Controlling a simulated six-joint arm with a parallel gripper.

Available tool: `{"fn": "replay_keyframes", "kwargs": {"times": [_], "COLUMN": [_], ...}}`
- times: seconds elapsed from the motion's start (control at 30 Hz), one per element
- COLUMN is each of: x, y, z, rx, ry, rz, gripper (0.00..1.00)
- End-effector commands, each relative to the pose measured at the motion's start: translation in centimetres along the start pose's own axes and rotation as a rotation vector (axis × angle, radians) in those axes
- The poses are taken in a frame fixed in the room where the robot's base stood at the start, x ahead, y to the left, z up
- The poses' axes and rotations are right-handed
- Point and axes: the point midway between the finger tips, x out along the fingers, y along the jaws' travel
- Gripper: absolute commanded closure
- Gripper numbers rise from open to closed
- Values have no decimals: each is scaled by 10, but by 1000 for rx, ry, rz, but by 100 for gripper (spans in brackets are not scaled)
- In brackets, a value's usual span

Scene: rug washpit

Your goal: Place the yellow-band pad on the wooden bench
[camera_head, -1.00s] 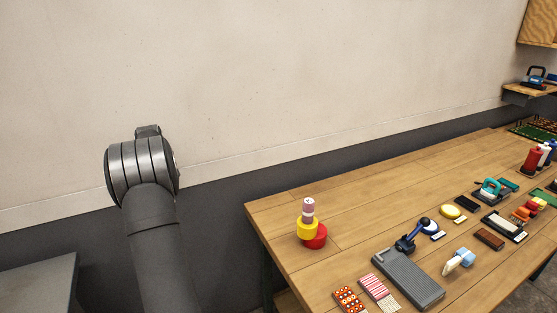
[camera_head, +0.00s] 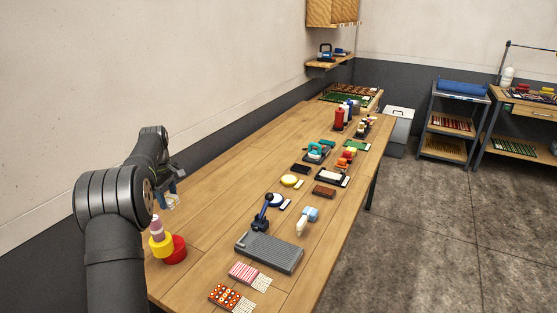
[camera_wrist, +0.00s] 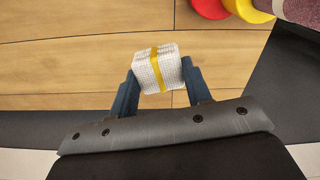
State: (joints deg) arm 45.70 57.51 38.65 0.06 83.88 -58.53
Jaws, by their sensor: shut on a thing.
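My gripper (camera_wrist: 158,85) is shut on the yellow-band pad (camera_wrist: 145,70), a white, woven-looking block with a yellow stripe, in the wrist view. The pad sits between the two blue fingers, over the near part of the wooden bench (camera_wrist: 60,60); its height above the wood is hard to tell. In the head view my gripper (camera_head: 170,195) is at the left, over the near left part of the bench (camera_head: 215,220), and the pad (camera_head: 171,204) shows small and partly hidden at its tips.
A red round piece (camera_head: 175,250) and a yellow one (camera_head: 161,245) with a pinkish cylinder stand near my gripper. A grey slab (camera_head: 268,252), striped pads (camera_head: 248,275) and several tools lie rightward. Bare wood lies along the bench's wall side.

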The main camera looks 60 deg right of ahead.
Motion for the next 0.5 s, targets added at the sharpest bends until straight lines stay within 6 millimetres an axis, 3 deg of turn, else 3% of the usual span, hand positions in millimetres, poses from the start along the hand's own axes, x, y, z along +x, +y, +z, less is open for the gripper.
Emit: {"fn": "replay_keyframes", "kwargs": {"times": [0.03, 0.1, 0.3, 0.5], "x": [0, 0, 0, 0], "y": [18, 37, 76, 93], "z": [27, 60, 142, 187], "rx": [37, 75, 167, 215], "ry": [1, 1, 0, 1], "rz": [1, 1, 0, 1], "gripper": [77, 77, 77, 77]}}
